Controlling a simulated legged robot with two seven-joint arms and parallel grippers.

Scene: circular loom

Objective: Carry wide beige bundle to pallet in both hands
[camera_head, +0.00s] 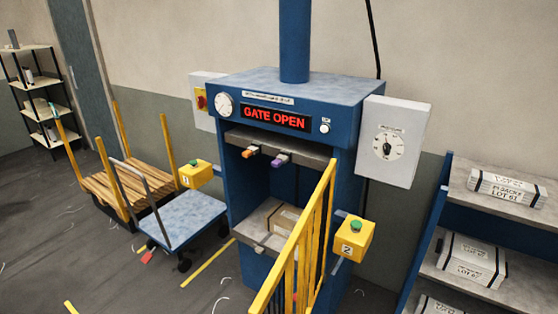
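A beige block-shaped bundle (286,219) lies inside the open chamber of a blue press, on its grey lower plate; the yellow bars in front hide its right part. I cannot tell how wide it is. A low stack of wooden slats with upright yellow posts (112,188) stands on the floor at the left; it may be the pallet, but I cannot tell for sure. Neither of my grippers shows in the head view.
The press display (276,118) reads "GATE OPEN". Yellow bars (300,262) stand before the press's right side. A blue flatbed cart (182,217) stands left of it. Yellow button boxes (196,174) (353,238) flank it. Shelves (480,212) at right hold several wrapped grey-white bundles (468,260).

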